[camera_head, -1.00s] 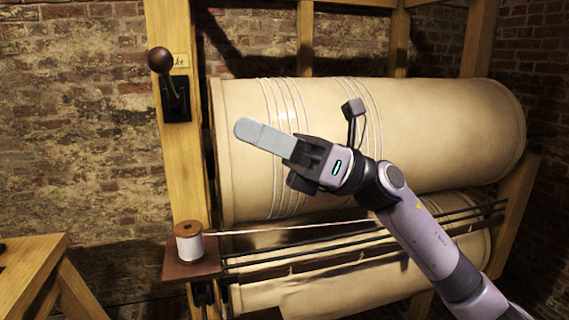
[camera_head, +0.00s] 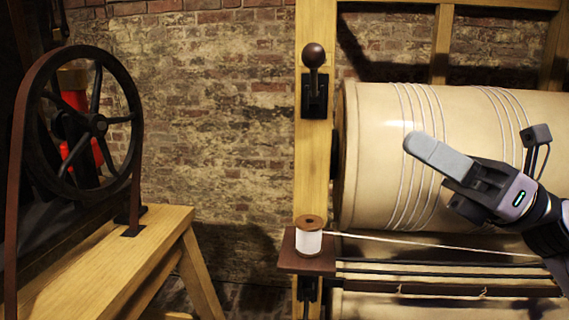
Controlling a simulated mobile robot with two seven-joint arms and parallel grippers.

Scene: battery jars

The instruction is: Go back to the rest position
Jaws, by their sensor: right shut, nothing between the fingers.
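My right gripper (camera_head: 424,150) is at the right of the head view, in front of the large cream roller. Its grey fingers are shut together with nothing between them and point up and to the left. The arm behind it runs out of the right edge. My left gripper does not show.
A cream roller (camera_head: 375,150) wound with white cord sits in a wooden frame (camera_head: 312,170). The frame carries a knobbed lever (camera_head: 314,85) and a thread spool (camera_head: 309,238) on a small shelf. A black belt wheel (camera_head: 98,125) stands on a wooden bench (camera_head: 100,265) at the left.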

